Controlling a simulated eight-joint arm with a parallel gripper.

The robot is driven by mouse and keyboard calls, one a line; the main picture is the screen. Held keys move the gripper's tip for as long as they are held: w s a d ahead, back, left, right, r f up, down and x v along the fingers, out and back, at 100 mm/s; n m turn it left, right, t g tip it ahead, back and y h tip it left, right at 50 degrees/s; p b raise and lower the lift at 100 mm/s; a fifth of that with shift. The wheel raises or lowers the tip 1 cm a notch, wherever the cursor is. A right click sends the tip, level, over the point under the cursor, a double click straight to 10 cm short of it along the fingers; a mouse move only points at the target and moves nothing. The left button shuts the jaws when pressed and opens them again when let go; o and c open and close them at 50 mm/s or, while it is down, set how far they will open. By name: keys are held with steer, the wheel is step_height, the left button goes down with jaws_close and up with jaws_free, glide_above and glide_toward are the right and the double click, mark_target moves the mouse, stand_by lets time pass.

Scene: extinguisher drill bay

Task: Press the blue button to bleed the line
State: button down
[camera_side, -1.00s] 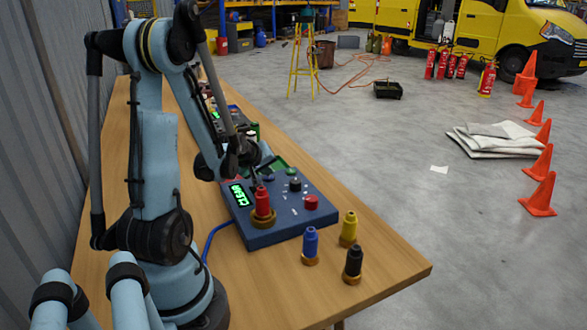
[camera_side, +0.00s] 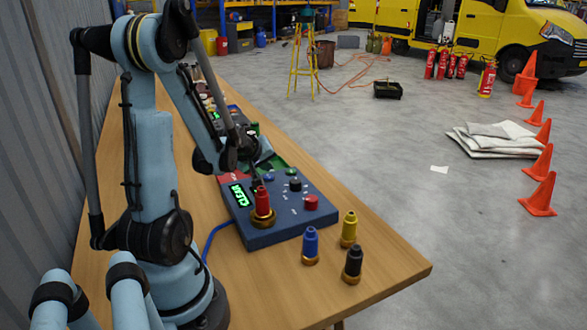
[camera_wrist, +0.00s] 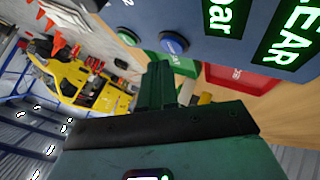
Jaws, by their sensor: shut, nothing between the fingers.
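The blue button (camera_wrist: 173,43) sits on the face of the blue control panel (camera_wrist: 205,75), beside a green button (camera_wrist: 128,36) in the wrist view. It also shows small on the panel (camera_side: 277,227) in the side view, near my gripper. My gripper (camera_wrist: 160,72) is shut and empty. Its fingertips appear just below the blue button in the wrist view, with a visible gap in the picture. The side view does not clearly show their height above the panel.
The panel carries a lit CLEAR display (camera_side: 241,195), a red plug (camera_side: 262,200) in a brass ring, a black knob (camera_side: 295,184) and a red button (camera_side: 311,202). Blue (camera_side: 310,243), yellow (camera_side: 349,228) and black (camera_side: 352,262) plugs stand in front. A green and red tray-like object lies behind.

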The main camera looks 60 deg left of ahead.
mark_target(266, 178)
steer(key=shift+r, duration=2.5)
steer(key=w+d+r+m+h, duration=0.1)
steer(key=w+d+m, duration=0.1)
steer(key=d, duration=0.3)
steer(key=w+d+m+t+h, duration=0.1)
steer(key=d+m, duration=0.2)
steer(key=d, duration=0.2)
steer(key=w+d+r+m+h, duration=0.1)
steer(key=w+d+m, duration=0.1)
steer(key=d, duration=0.2)
steer(key=s+d+m+h, duration=0.3)
steer(key=d+m, duration=0.7)
steer(key=d, duration=0.7)
steer(key=shift+s+d+r+g, duration=0.4)
steer(key=shift+s, duration=0.2)
